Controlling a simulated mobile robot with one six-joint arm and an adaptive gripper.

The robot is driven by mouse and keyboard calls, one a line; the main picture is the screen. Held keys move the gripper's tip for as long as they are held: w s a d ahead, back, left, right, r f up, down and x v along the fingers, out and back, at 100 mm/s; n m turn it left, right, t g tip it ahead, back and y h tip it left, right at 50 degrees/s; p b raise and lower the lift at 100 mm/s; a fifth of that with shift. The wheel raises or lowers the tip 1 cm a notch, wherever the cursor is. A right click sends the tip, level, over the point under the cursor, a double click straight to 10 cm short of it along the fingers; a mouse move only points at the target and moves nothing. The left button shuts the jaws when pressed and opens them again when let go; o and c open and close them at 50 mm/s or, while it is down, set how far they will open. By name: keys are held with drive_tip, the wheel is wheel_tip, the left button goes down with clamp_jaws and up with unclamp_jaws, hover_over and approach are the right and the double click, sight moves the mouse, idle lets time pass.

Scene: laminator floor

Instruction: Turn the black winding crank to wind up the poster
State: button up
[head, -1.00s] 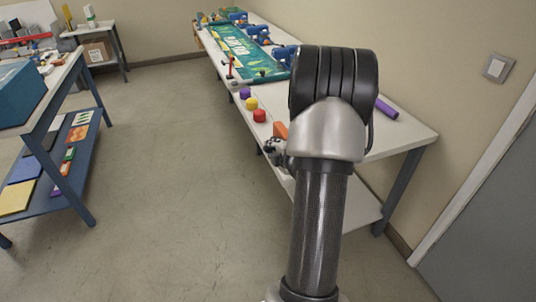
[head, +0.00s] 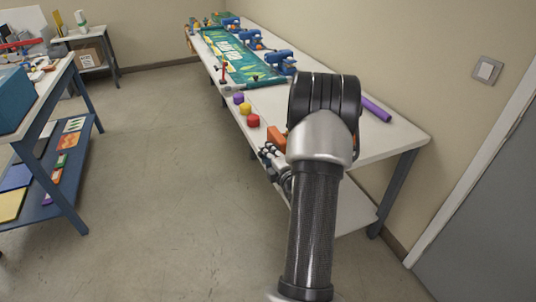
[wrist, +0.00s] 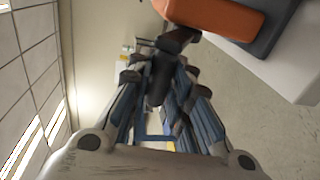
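In the wrist view, a black upright cylinder (wrist: 158,82), which looks like the crank's handle, sits between the fingers of my gripper (wrist: 158,70). The fingers are drawn in close on both sides of it. A dark arm (wrist: 180,40) runs from its top toward an orange block (wrist: 215,12). In the head view my gripper (head: 270,155) is at the table's left edge, beside the orange block (head: 277,138). The crank cannot be made out there. The green poster (head: 232,53) lies flat, farther back on the white table.
Purple, yellow and red knobs (head: 253,121) line the white table's left edge (head: 400,140). Blue clamps (head: 281,62) stand along the poster's right side. A purple tube (head: 376,108) lies near the wall. A blue-framed bench (head: 60,200) stands left; the floor between is clear.

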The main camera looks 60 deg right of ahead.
drive_tip(key=o, duration=0.5)
drive_tip(key=shift+s+a+f+g, duration=0.15)
drive_tip(key=shift+s+a+f, duration=0.1)
drive_tip(key=shift+f, duration=0.25)
drive_tip(key=shift+s+a+f+g, duration=0.15)
drive_tip(key=shift+s+f, duration=0.05)
drive_tip(key=shift+f, duration=0.3)
drive_tip(key=shift+c, duration=0.2)
drive_tip(key=v, duration=1.2)
drive_tip(key=shift+d+r, duration=0.2)
drive_tip(key=shift+r, duration=0.1)
drive_tip(key=shift+w, duration=0.1)
